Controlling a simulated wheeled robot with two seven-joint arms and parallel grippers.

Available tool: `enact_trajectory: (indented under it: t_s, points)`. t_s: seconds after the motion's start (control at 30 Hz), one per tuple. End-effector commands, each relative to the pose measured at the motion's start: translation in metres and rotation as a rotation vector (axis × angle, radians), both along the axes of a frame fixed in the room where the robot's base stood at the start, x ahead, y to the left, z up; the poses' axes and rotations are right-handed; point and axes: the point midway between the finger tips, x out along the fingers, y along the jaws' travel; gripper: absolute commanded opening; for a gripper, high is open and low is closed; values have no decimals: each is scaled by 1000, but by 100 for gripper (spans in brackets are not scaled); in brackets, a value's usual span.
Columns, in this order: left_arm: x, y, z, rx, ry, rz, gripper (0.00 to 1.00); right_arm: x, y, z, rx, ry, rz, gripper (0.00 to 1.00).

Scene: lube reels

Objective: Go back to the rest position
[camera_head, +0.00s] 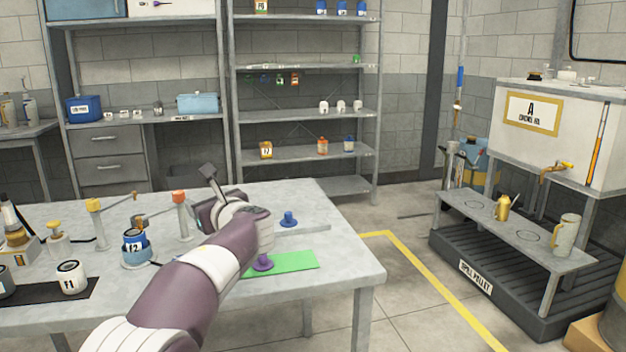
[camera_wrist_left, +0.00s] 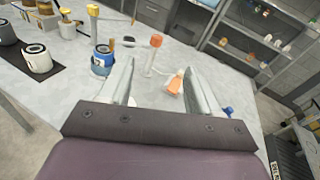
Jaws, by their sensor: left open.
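My left arm reaches in from the bottom of the head view over the grey table (camera_head: 330,215). Its gripper (camera_head: 207,188) is above the table, partly hidden by my own wrist. In the left wrist view the two fingers (camera_wrist_left: 158,72) are spread apart. No object is held between them. An orange piece (camera_wrist_left: 174,84) shows near the right finger, beyond the gap. My right gripper is in neither view.
On the table are a blue can (camera_head: 136,247), a white can (camera_head: 70,277), an orange-topped post (camera_head: 181,215), a green mat (camera_head: 296,262) and a blue knob (camera_head: 288,218). Shelves (camera_head: 300,115) stand behind. A tank (camera_head: 550,135) stands right, beyond open floor.

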Motion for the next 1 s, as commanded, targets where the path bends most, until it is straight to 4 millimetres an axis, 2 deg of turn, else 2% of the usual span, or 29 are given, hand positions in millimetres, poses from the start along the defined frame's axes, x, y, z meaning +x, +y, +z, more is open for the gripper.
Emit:
enact_trajectory:
  t_s: [0.17,0.27,0.37,0.47,0.57,0.7,0.8,1.0]
  points:
    - [-14,7,-47,-238,36,29,63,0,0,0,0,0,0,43]
    - [-30,11,-79,-419,53,71,63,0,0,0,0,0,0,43]
    - [-53,13,-115,-640,63,147,63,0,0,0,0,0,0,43]
    - [-86,13,-154,-886,61,271,63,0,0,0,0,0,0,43]
    - [-130,10,-193,-1158,33,453,63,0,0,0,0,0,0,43]
    - [-202,0,-240,-1524,-74,804,63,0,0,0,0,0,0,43]
    - [-251,-7,-265,-1723,-192,1080,63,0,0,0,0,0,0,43]
    - [-332,-19,-299,-1947,-495,1588,63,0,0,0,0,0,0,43]
